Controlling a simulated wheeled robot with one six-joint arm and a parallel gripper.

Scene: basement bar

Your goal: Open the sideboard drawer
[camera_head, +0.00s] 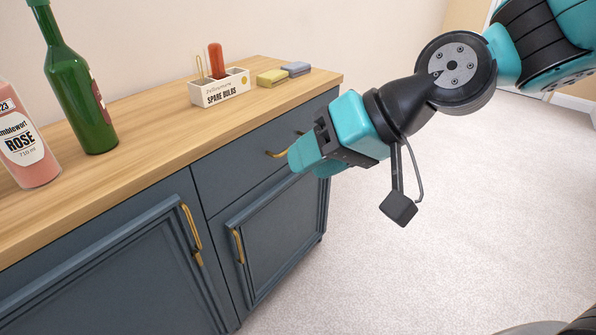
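The sideboard (120,232) is dark blue with a light wooden top and stands along the wall at the left. Its drawer (238,166) is at the upper right of the front, above a cupboard door, and looks closed. The drawer's brass handle (277,154) shows only in part; my gripper and arm hide the rest of that area. My gripper (305,155) is teal and black and is in front of the drawer, just right of the handle's visible end. I cannot tell whether its fingers are apart or touch the handle.
A green bottle (80,95) and a pink rosé bottle (27,140) stand on the top at the left. A white "SPARE BULBS" box (222,90), a yellow block (271,78) and a grey-blue block (296,69) are farther back. Two cupboard doors have brass handles.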

